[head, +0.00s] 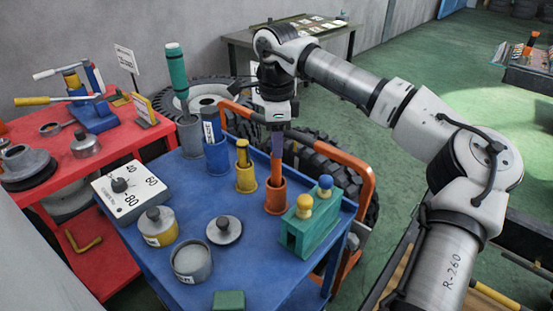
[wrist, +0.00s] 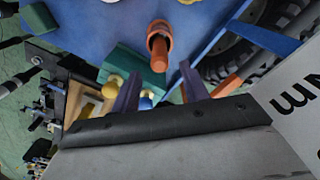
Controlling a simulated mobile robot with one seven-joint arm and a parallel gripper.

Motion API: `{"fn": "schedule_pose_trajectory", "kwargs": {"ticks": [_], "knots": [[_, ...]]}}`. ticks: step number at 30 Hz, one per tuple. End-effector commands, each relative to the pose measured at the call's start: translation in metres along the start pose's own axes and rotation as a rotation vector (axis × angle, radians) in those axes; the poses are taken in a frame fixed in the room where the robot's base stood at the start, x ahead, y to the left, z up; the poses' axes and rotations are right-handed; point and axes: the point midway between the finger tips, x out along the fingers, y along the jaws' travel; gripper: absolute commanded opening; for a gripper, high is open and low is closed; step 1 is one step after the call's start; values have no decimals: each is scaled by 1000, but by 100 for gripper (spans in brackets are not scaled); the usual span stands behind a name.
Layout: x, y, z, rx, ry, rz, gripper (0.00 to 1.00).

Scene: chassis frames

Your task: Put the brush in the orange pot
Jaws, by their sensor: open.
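The orange pot (head: 276,201) stands upright at the right side of the blue cart top. An orange-brown handle (head: 277,168), which looks like the brush, stands in it; its lower end is hidden inside. My gripper (head: 277,150) is directly above this pot, pointing down. In the wrist view its two purple fingers (wrist: 158,70) are spread apart with nothing held between them.
A green block with yellow and blue knobs (head: 309,233) stands close to the right. A yellow pot (head: 245,179), a blue pot (head: 217,158) and a grey pot (head: 190,138) line the back. The orange rail (head: 357,170) and tyres lie beyond the cart.

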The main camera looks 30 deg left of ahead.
Motion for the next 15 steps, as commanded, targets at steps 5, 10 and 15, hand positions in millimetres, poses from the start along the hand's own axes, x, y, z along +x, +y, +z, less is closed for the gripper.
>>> {"fn": "schedule_pose_trajectory", "kwargs": {"ticks": [5, 10, 15], "knots": [[-24, 0, 0, 1, 1, -1, 45], [-32, 0, 0, 0, -1, 1, 45], [-32, 0, 0, 0, -1, 1, 45]]}}
